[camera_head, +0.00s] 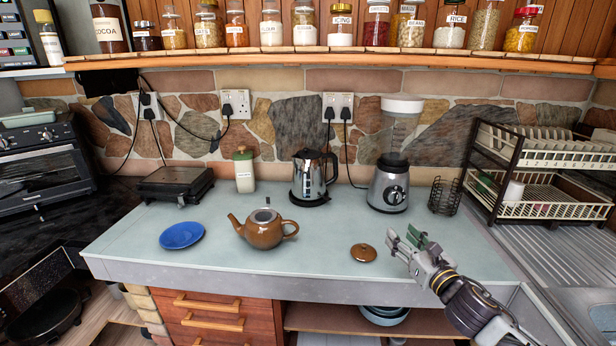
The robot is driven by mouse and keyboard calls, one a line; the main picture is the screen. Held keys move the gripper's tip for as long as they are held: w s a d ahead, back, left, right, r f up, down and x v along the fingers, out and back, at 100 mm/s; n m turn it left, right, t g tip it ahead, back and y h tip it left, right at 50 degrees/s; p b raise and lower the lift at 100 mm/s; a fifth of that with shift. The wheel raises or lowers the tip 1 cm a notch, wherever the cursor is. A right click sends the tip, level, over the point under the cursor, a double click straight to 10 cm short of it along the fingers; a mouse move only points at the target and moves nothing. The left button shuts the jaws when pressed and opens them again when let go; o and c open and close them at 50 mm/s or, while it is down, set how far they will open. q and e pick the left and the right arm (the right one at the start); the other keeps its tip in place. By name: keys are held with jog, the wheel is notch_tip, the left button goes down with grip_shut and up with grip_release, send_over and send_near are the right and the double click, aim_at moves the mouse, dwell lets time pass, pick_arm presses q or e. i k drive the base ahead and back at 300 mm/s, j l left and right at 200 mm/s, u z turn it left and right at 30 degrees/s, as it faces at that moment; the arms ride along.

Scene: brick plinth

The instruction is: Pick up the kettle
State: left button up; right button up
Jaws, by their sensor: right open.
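The kettle (309,178) is shiny metal with a black handle on its right side. It stands upright on the counter near the stone wall, between a green-lidded jar and the blender. My right gripper (404,238) is at the front right of the counter, open and empty. It is well apart from the kettle, to its right and nearer the front edge. My left gripper is not in view.
A brown teapot (264,230) stands in front of the kettle, with its brown lid (363,252) lying to the right. A blue plate (182,235) is at left. The blender (389,185) and a dish rack (540,190) are at right. A shelf (330,61) of jars hangs above.

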aim_at(309, 184)
jog(key=i+j, duration=0.2)
jog(key=i, duration=0.15)
jog(key=i+j, duration=0.2)
jog(key=i, duration=0.2)
jog(key=i+j, duration=0.2)
jog(key=i, duration=0.15)
